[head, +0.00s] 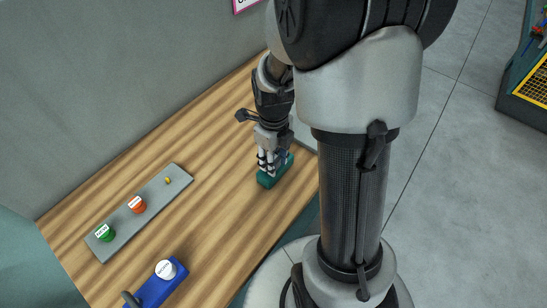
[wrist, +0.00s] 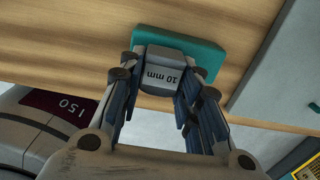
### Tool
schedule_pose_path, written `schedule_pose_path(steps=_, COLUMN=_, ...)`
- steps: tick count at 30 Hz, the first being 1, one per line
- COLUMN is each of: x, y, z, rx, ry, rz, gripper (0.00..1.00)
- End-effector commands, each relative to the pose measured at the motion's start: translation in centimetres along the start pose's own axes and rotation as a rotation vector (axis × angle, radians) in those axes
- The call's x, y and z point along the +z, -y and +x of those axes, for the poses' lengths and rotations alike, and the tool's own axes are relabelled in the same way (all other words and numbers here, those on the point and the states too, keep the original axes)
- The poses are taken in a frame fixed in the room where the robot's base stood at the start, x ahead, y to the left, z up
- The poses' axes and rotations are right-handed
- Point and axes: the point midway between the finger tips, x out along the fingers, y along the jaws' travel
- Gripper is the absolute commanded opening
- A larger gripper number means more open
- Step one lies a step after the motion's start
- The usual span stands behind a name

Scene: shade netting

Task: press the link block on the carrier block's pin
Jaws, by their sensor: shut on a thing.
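A grey block marked "10 mm" (wrist: 163,68), which looks like the link block, is between the fingers of my gripper (wrist: 160,88). A teal block (wrist: 205,57), which looks like the carrier block, lies on the wooden bench just beyond it. In the head view my gripper (head: 268,164) points down over the teal block (head: 268,181), and its fingers hide most of the grey block. The carrier's pin is hidden. I cannot tell whether the grey block touches the teal one.
On the wooden bench (head: 223,140), a grey plate (head: 152,192) carries a green button (head: 105,233), an orange button (head: 137,204) and a small yellow piece. A blue block (head: 157,287) with a white round cap lies near the front. A flat grey panel (wrist: 285,75) lies right of the teal block.

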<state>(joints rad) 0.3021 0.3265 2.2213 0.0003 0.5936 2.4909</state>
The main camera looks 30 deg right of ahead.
Motion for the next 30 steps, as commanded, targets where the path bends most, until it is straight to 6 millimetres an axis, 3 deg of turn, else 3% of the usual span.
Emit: schedule_pose_path(steps=30, x=0.0, y=0.0, z=1.9, rx=0.001, ry=-0.002, rz=0.0, gripper=0.0)
